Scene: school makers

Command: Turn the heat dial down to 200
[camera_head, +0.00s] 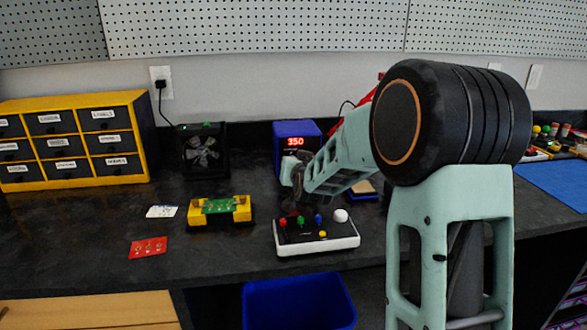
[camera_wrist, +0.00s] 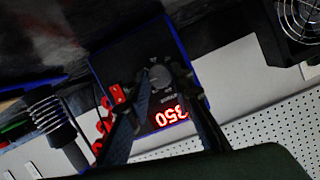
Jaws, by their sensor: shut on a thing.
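The blue soldering station (camera_head: 284,130) stands at the back of the bench, its red display (camera_head: 296,141) reading 350. In the wrist view the station (camera_wrist: 100,65) appears upside down, with the display (camera_wrist: 170,117) also reading 350. The grey round heat dial (camera_wrist: 160,76) is on its dark front face, with a finger of my gripper (camera_head: 292,172) on each side. My gripper is shut on the dial. In the head view my gripper and arm hide the dial and the lower front of the station.
A white button box (camera_head: 318,246) with coloured knobs stands in front of my gripper. A red switch (camera_wrist: 117,94) is beside the dial. A black fan (camera_head: 203,151), a yellow board holder (camera_head: 219,210) and a drawer cabinet (camera_head: 75,142) are to the left. A blue bin (camera_head: 298,303) is below the bench edge.

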